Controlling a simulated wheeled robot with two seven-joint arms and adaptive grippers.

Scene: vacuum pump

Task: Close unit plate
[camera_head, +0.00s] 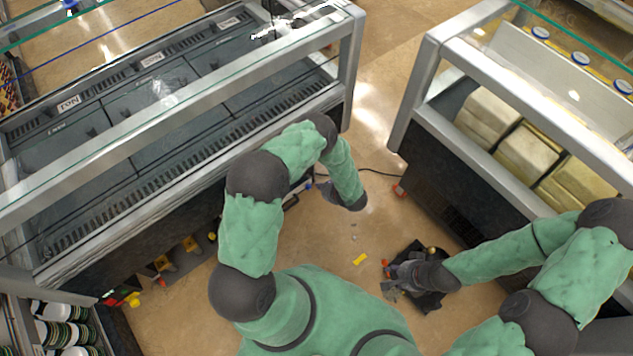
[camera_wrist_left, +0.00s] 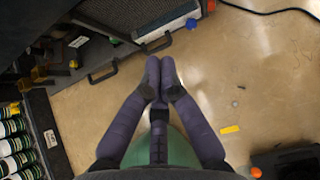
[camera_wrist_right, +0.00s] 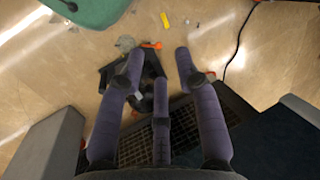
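A dark panel with metal handles (camera_wrist_left: 156,44), which looks like the unit plate, is low on the left cabinet in the left wrist view. A grey mesh surface (camera_wrist_left: 130,15) shows beside it. I cannot tell how far the plate stands open. In the head view my left arm hides most of it. My left gripper (camera_head: 345,197) points down before that cabinet, its fingers drawn together (camera_wrist_left: 160,70), with nothing visible between them. My right gripper (camera_head: 398,277) is over a black device (camera_head: 430,302) on the floor; its fingers are spread apart (camera_wrist_right: 160,65).
A glass-topped display cabinet (camera_head: 180,125) stands left and another (camera_head: 480,175) right, with a floor gap between them. A yellow piece (camera_head: 360,259) lies on the floor. A black cable (camera_wrist_left: 265,11) runs across the floor. Valves (camera_head: 160,263) sit low at left.

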